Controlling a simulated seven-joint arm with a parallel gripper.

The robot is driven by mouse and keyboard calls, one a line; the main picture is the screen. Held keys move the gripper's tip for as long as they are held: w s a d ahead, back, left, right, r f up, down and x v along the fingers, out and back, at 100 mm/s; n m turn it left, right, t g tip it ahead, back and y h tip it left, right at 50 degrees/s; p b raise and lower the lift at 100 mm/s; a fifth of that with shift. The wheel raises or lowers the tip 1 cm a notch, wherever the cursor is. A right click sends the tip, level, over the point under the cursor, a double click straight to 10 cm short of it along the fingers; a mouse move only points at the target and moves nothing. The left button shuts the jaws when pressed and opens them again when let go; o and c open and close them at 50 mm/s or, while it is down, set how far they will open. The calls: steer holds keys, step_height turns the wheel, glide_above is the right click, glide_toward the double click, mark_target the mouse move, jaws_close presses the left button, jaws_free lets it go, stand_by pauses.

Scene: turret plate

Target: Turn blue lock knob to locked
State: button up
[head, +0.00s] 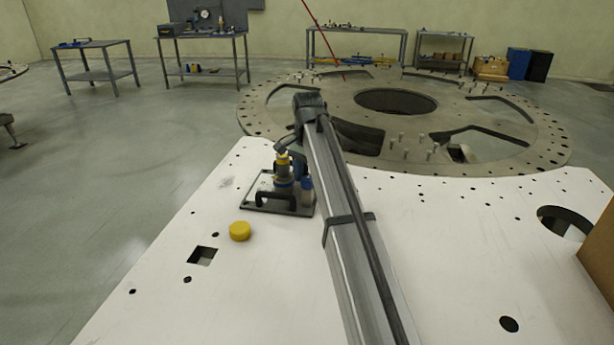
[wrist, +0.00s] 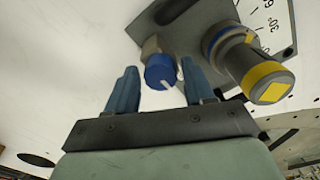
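The blue lock knob (wrist: 158,72) shows in the wrist view at the upper middle, on a grey stem, with a white mark pointing toward the lower right. My gripper (wrist: 159,80) is open, with one blue finger on each side of the knob and a small gap visible on both sides. How deep the knob sits between the fingers is unclear. In the head view, the fixture's dark base plate (head: 262,205) lies on the white table, and my arm partly hides the fixture.
A grey cylinder with blue and yellow bands and a yellow end (wrist: 268,82) stands close right of my gripper, beside a number scale (wrist: 272,22). A loose yellow cap (head: 240,231) lies left of the fixture. A brown box (head: 600,255) stands at the right edge.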

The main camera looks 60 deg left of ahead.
mark_target(307, 180)
steer(key=shift+o, duration=0.9)
steer(key=shift+r, duration=0.15)
step_height(307, 180, up, 14)
steer(key=shift+f, duration=0.2)
